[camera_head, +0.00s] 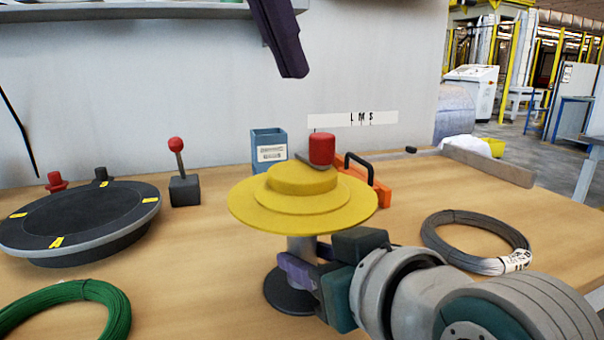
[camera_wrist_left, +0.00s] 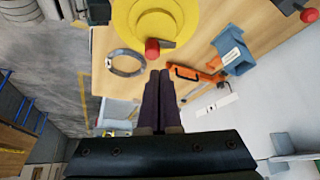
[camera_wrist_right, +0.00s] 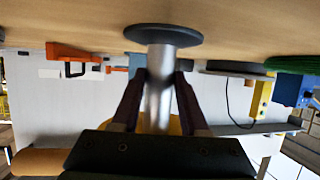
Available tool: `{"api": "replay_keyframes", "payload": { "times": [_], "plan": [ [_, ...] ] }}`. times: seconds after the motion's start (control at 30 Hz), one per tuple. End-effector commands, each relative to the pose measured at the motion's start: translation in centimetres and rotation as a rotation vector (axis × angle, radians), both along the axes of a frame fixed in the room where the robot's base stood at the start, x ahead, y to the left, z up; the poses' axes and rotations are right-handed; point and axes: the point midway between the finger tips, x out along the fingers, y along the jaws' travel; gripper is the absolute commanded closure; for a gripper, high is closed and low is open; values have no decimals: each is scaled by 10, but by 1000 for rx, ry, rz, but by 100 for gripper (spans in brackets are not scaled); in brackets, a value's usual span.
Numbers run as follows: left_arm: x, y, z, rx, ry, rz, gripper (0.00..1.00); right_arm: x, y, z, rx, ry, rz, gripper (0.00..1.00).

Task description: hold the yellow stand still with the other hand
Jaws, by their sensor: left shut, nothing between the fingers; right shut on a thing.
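The yellow stand (camera_head: 262,213) has stepped yellow discs on a metal post with a dark round base (camera_head: 284,298); it stands upright on the table. A red cylinder (camera_head: 322,150) shows at its top, and also in the left wrist view (camera_wrist_left: 152,48). My right gripper (camera_head: 290,268) is shut on the metal post (camera_wrist_right: 158,92) below the discs; in the right wrist view its fingers flank the post. My left gripper (camera_head: 290,72) is shut and empty, high above the stand; its fingers (camera_wrist_left: 159,75) are together in the left wrist view.
A black turntable (camera_head: 80,218) and a green coil (camera_head: 115,305) lie at left, a grey wire coil (camera_head: 440,240) at right. Behind stand a joystick box (camera_head: 185,190), a blue bin (camera_head: 268,140) and an orange-handled tool (camera_head: 383,193). Bare table separates stand and turntable.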

Motion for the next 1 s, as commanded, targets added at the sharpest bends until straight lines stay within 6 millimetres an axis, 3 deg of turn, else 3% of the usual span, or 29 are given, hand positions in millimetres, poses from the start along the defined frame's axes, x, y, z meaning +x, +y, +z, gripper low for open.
{"api": "replay_keyframes", "payload": {
  "times": [0.5,1.0],
  "plan": [
    [-1,0,-60,1,2,0,100,0,0,-1,0,2,1,100],
    [-1,0,-66,1,0,-1,100,0,0,-1,0,2,0,100]
  ]
}}
